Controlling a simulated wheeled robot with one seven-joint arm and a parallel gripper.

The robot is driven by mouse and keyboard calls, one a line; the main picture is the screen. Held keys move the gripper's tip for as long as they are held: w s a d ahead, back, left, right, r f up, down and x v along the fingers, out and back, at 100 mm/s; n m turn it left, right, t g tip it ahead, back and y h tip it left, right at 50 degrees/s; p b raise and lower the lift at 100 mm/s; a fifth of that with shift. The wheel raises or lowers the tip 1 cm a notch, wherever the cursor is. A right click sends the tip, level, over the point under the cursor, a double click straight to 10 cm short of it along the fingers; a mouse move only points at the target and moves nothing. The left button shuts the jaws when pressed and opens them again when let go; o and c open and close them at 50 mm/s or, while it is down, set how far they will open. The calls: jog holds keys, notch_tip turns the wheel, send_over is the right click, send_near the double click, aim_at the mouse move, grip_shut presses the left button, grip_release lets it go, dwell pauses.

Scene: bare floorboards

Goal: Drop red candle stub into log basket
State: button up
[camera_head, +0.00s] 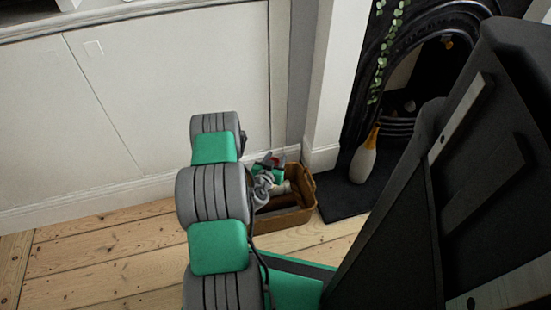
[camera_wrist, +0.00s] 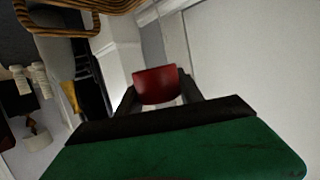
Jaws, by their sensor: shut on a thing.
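The red candle stub (camera_wrist: 156,86) is held between the two dark fingers of my gripper (camera_wrist: 158,92) in the wrist view. A small bit of red shows at my gripper (camera_head: 268,166) in the head view. The brown log basket (camera_head: 291,219) stands on the floor against the wall, and my gripper appears over its back part. In the wrist view a curved basket rim with a handle (camera_wrist: 46,31) shows at the top left. My arm hides the basket's left side. Dark contents show inside it.
A black fireplace (camera_head: 365,75) with a dark hearth slab (camera_head: 342,199) lies right of the basket. A pale bottle with a gold neck (camera_head: 364,163) stands on the hearth. White wall panels (camera_head: 150,105) are close behind. Floorboards (camera_head: 110,262) at the left are clear.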

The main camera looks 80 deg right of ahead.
notch_tip(320, 180, down, 4)
jog(key=shift+f+b, duration=0.1)
jog(key=shift+b, duration=1)
jog(key=o, duration=1.4)
jog(key=shift+o, duration=0.2)
jog(key=p+v, duration=0.1)
jog(key=v, duration=0.6)
jog(key=shift+a+p, duration=0.4)
